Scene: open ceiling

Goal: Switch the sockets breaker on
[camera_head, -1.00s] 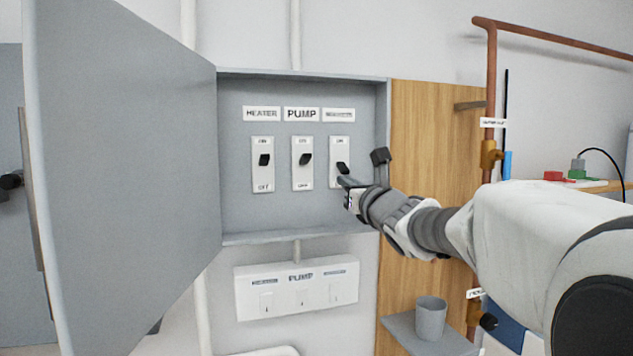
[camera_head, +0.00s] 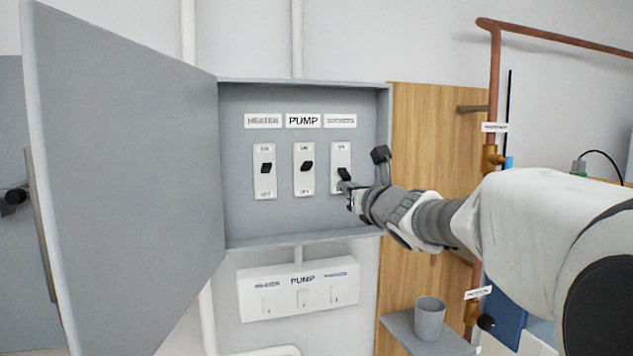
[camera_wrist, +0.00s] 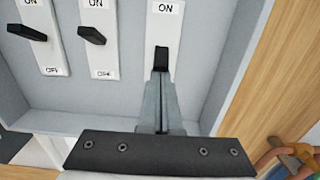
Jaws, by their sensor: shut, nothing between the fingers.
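The open grey breaker box (camera_head: 300,228) holds three breakers side by side under labels reading HEATER, PUMP and a third too blurred to read. The right-hand breaker (camera_head: 341,155) has a black lever (camera_head: 344,174), which also shows in the wrist view (camera_wrist: 161,56). My gripper (camera_head: 347,188) is shut and empty, with its tips at the underside of that lever; in the wrist view the fingertips (camera_wrist: 160,74) meet or nearly meet it. ON is printed above the lever; the lower marking is hidden by my fingers. The heater lever (camera_head: 265,168) and pump lever (camera_head: 307,166) stand to the left.
The box door (camera_head: 120,170) stands open at the left. A white switch panel (camera_head: 298,288) is below the box. Copper pipes (camera_head: 494,70) and a grey cup (camera_head: 429,318) on a shelf are at the right.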

